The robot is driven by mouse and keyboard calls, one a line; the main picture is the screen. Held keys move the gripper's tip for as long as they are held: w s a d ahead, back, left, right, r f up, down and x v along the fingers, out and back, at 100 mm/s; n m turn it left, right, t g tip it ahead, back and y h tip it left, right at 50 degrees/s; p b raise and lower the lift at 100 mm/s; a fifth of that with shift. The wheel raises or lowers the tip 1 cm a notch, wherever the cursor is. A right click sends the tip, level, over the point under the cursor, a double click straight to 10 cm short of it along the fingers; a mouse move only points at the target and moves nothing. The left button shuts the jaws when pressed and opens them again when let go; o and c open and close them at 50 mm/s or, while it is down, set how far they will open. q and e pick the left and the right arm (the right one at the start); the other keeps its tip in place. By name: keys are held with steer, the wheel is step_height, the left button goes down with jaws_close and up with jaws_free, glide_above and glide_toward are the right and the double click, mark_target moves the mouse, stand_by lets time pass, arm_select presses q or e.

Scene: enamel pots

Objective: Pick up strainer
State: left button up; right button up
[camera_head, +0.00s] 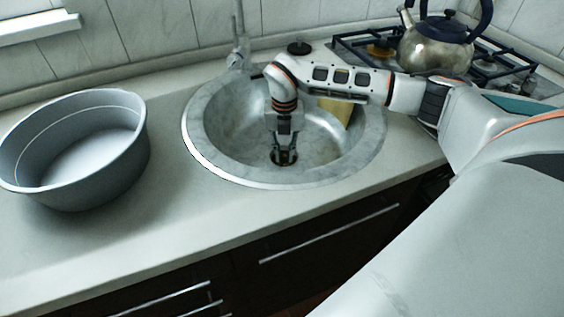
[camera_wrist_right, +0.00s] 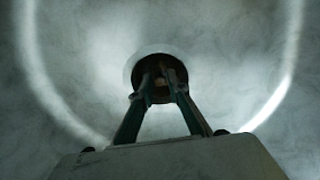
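The strainer is a small dark round piece in the drain at the bottom of the round metal sink (camera_head: 228,118). In the head view the strainer (camera_head: 284,162) is partly covered by my right gripper (camera_head: 284,154), which points straight down into the sink. In the right wrist view the strainer (camera_wrist_right: 158,62) is a dark disc with a brownish middle. The tips of my right gripper (camera_wrist_right: 160,82) are close together over that middle, one on each side. Whether they touch or grip it cannot be told. My left gripper is in neither view.
A large grey basin (camera_head: 75,190) stands on the counter (camera_head: 160,220) left of the sink. A faucet (camera_head: 238,55) rises behind the sink. A yellowish object (camera_head: 338,110) is in the sink's right side. A kettle (camera_head: 436,45) stands on the stove at the back right.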

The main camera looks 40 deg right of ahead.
steer(key=shift+f, duration=0.4)
steer(key=shift+r, duration=0.15)
jaws_close()
steer(key=shift+r, duration=0.1)
